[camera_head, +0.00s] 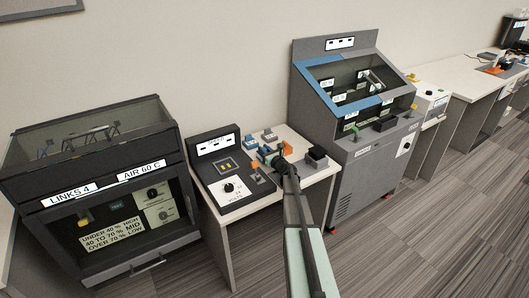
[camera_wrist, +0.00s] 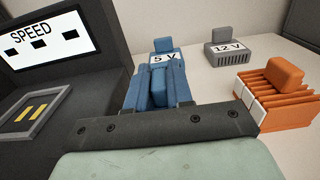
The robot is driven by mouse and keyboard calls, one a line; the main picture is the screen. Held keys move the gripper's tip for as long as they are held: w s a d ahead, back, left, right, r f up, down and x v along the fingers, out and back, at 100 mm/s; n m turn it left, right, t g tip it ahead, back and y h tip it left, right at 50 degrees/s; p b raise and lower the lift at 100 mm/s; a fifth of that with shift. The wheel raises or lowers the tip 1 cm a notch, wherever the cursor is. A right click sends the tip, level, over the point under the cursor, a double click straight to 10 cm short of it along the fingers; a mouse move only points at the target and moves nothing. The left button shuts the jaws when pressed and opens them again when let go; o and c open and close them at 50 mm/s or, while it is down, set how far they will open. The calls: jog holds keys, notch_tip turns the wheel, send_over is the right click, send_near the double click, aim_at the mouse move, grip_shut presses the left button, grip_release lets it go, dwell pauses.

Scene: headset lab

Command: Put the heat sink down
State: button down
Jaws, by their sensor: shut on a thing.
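My gripper (camera_head: 283,161) is low over the small white table, between the dial panel and the black box. It is shut on the heat sink, and the wrist view shows my gripper's dark front edge across the bottom. Blue parts (camera_wrist: 158,88) show straight ahead of that edge, in the middle. I cannot tell how far they belong to the held heat sink or to the blue block (camera_wrist: 166,58) marked 5 V behind them. The fingertips are hidden, and so is any contact with the table. An orange finned block (camera_wrist: 275,100) with a knob stands close at the right.
A grey block (camera_wrist: 228,50) marked 12 V stands behind, to the right. The dark panel (camera_wrist: 52,48) marked SPEED is close at the left. The black box (camera_head: 317,158) stands near the white table's (camera_head: 322,176) right edge. Bare tabletop shows between the blue and grey blocks.

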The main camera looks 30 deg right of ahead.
jog(key=shift+f, duration=0.35)
jog(key=shift+f, duration=0.1)
jog(key=c, duration=1)
grip_release()
jog(key=shift+s, duration=0.6)
jog(key=s, duration=0.9)
jog(key=shift+s, duration=0.3)
jog(key=shift+o, duration=1.3)
jog(key=shift+s, duration=0.6)
jog(key=o, duration=0.7)
